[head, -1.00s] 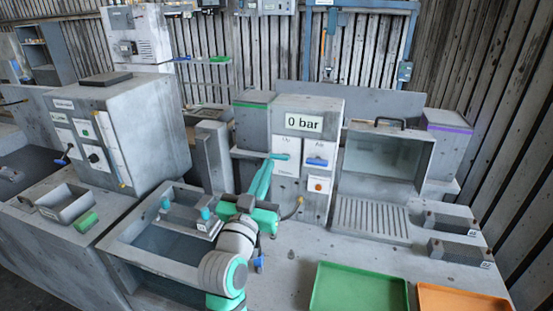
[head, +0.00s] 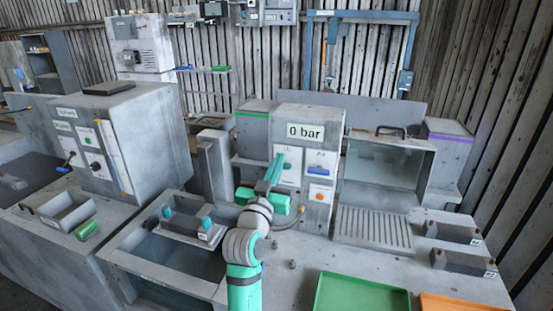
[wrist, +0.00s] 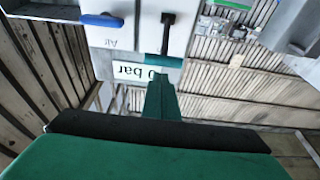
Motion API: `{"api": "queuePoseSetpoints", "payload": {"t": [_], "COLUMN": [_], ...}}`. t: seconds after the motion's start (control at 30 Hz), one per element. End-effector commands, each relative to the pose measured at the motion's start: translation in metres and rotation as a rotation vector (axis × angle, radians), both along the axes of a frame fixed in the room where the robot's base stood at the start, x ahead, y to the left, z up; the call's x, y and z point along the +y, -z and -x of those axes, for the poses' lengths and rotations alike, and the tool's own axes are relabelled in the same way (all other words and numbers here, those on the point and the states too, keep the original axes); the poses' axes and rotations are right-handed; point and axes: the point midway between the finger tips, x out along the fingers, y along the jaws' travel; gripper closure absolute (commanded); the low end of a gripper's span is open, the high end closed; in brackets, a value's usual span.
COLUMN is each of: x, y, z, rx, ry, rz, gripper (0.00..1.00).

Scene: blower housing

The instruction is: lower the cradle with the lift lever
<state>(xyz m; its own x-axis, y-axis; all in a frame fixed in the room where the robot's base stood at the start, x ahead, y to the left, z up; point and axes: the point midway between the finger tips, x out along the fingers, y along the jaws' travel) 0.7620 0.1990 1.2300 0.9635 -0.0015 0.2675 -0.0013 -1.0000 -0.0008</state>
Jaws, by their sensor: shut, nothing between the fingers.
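The lift lever's teal handle (wrist: 155,62) shows in the wrist view, with a black stem (wrist: 166,36) rising from a pivot on the white panel; it points toward the "0 bar" display. My gripper (head: 273,169) is shut and empty in front of that panel in the head view, partly hiding the lever. In the wrist view my gripper's fingertips (wrist: 160,84) overlap the handle's edge; I cannot tell whether they touch. The cradle (head: 191,229), with a grey block and two teal posts, stands raised at the rim of the open tank (head: 126,252).
A blue air handle (head: 322,170) and an orange knob (head: 320,193) sit right of the lever. A grey column (head: 210,166) stands left. A yellowish hose lies below the panel. Green (head: 360,293) and orange (head: 462,304) trays lie at the front right.

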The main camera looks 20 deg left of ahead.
Motion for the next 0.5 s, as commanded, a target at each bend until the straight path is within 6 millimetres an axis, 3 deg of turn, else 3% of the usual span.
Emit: {"api": "queuePoseSetpoints", "payload": {"t": [0.13, 0.5], "x": [-0.0007, 0.0002], "y": [0.0092, 0.0104], "z": [0.0006, 0.0012], "rx": [0.001, 0.000], "ry": [0.001, 0.000], "rz": [0.002, 0.001], "gripper": [1.00, 1.00]}}
